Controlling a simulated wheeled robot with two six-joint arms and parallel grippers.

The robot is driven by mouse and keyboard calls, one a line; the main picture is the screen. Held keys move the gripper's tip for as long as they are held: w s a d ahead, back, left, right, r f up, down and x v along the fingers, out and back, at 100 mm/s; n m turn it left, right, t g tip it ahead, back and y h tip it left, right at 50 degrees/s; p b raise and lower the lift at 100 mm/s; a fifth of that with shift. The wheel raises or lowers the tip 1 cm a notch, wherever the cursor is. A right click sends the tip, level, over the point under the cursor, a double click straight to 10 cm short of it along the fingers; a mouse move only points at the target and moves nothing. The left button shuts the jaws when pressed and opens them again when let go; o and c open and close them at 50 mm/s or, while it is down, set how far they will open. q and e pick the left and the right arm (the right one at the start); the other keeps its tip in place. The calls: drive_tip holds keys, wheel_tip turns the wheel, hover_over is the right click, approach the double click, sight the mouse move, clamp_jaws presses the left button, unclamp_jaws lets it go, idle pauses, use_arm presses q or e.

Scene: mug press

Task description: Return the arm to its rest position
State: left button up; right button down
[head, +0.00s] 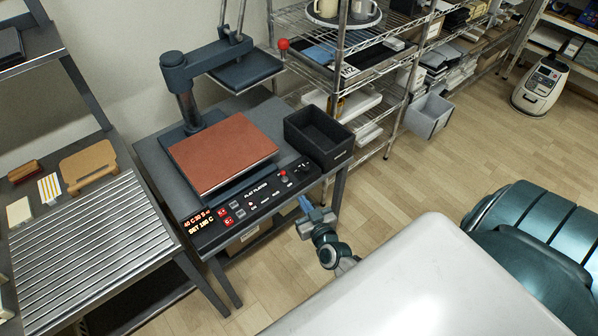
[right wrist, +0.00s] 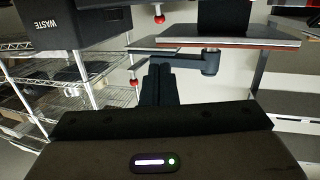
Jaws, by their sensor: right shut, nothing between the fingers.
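My right gripper (head: 305,208) hangs over the floor just in front of the press table's right corner, apart from the table and the panel. Its fingers are together with nothing between them; they also show side by side in the right wrist view (right wrist: 158,84). The heat press (head: 185,95) stands on a dark table (head: 150,150). Its red-brown platen (head: 222,152) is bare, and its upper plate (head: 246,70) is swung away behind. The control panel (head: 255,205) is lit and reads SET 180 C. My left gripper is not in view.
A black bin (head: 318,135) sits at the table's right end; it reads WASTE in the right wrist view (right wrist: 70,25). A wire shelf (head: 350,50) holds mugs and boxes behind. A slatted rack (head: 85,245) stands at left.

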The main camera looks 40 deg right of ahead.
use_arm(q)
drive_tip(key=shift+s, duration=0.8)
use_arm(e)
drive_tip(key=shift+s+r, duration=0.15)
drive_tip(key=shift+s, duration=0.3)
drive_tip(key=shift+a, duration=0.1)
